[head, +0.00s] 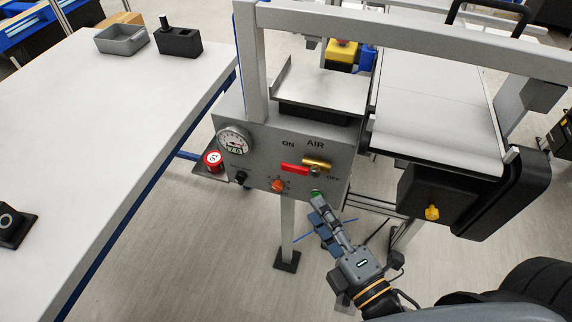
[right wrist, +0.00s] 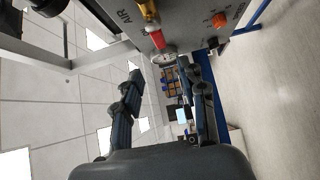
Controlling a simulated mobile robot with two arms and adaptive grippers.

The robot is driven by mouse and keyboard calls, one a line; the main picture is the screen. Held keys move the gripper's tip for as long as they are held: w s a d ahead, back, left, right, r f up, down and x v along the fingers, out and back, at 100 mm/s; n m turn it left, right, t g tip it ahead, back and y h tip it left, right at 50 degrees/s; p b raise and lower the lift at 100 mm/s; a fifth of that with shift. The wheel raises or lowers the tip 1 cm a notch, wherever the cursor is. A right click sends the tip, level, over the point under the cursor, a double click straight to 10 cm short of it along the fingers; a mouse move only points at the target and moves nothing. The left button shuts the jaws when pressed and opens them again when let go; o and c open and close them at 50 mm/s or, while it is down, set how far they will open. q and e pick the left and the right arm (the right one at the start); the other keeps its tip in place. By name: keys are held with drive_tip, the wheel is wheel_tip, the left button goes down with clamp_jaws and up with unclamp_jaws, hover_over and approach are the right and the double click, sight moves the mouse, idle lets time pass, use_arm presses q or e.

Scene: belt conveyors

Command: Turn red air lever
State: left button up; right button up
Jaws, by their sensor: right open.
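The red air lever (head: 294,169) lies roughly level on the grey control panel (head: 262,160), under the word AIR. It joins a brass valve (head: 317,162) at its right end, and ON and OFF labels flank it. My right gripper (head: 321,213) is below and to the right of the lever, apart from it, with its fingertips near the panel's lower right edge. In the right wrist view the fingers are spread and empty, and the red lever (right wrist: 156,39) shows beyond and between them near the top. My left gripper is not in view.
The panel also bears a gauge (head: 234,141), an orange knob (head: 278,185) and a black knob (head: 240,177). A red round item (head: 213,158) sits at its left. A white table (head: 120,120) stands left; a conveyor (head: 435,100) lies right.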

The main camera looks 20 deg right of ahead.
sight(289, 170)
drive_tip(key=w, duration=0.4)
drive_tip(key=w+a+p, duration=0.1)
drive_tip(key=w, duration=0.3)
drive_tip(key=w+a, duration=0.1)
drive_tip(key=w, duration=0.3)
drive_tip(key=shift+w+a+f+p, duration=0.1)
drive_tip(key=shift+w+a+p, duration=0.2)
drive_tip(key=shift+w, duration=0.1)
drive_tip(key=shift+d, duration=0.1)
clamp_jaws()
